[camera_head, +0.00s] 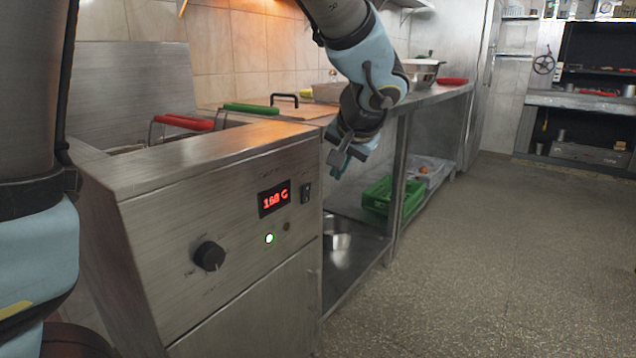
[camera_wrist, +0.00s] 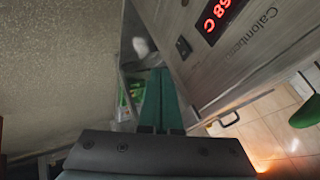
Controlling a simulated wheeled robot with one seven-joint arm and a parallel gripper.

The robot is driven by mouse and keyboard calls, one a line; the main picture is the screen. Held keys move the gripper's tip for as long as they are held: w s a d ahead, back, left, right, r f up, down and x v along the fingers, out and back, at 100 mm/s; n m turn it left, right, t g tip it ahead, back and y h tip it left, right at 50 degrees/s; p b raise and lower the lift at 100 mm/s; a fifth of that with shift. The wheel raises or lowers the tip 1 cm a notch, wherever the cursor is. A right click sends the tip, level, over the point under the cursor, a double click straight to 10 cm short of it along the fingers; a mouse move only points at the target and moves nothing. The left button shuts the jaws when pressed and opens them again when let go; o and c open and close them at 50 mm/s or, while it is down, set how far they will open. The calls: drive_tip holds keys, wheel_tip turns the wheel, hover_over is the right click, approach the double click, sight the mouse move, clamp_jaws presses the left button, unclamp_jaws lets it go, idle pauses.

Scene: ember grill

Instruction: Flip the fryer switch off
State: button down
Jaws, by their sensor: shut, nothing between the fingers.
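The fryer (camera_head: 160,215) is a steel cabinet with a sloped front panel at the left of the head view. Its small black rocker switch (camera_head: 306,192) sits right of the red display (camera_head: 274,199), which reads about 168 C. A green light (camera_head: 269,238) glows below the display. In the wrist view the switch (camera_wrist: 183,46) lies right of and beyond my fingertips, beside the display (camera_wrist: 219,16). My gripper (camera_head: 339,162) is shut and empty, to the right of the panel and apart from it. Its two green fingers (camera_wrist: 162,75) lie together in the wrist view.
A black knob (camera_head: 209,256) sits low on the panel. Red (camera_head: 184,122) and green (camera_head: 251,108) basket handles stick up on top of the fryer. A green crate (camera_head: 393,195) stands on the lower shelf beyond the fryer. The floor (camera_head: 450,270) at right is clear.

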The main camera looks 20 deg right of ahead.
sight(309, 192)
drive_tip(key=shift+w+a+f, duration=0.15)
drive_tip(key=shift+w+f, duration=1.05)
drive_tip(key=shift+w, duration=0.4)
drive_tip(key=shift+w+a+f, duration=0.15)
drive_tip(key=shift+w+f, duration=1.05)
drive_tip(key=shift+w, duration=0.4)
drive_tip(key=shift+w+a+f, duration=0.15)
drive_tip(key=shift+w+f, duration=1.05)
drive_tip(key=shift+w, duration=0.4)
drive_tip(key=shift+w+a+r+g+p, duration=0.25)
drive_tip(key=shift+w+r+g+p, duration=0.1)
drive_tip(key=shift+p, duration=0.8)
drive_tip(key=shift+s+d+f, duration=0.1)
drive_tip(key=shift+f, duration=0.15)
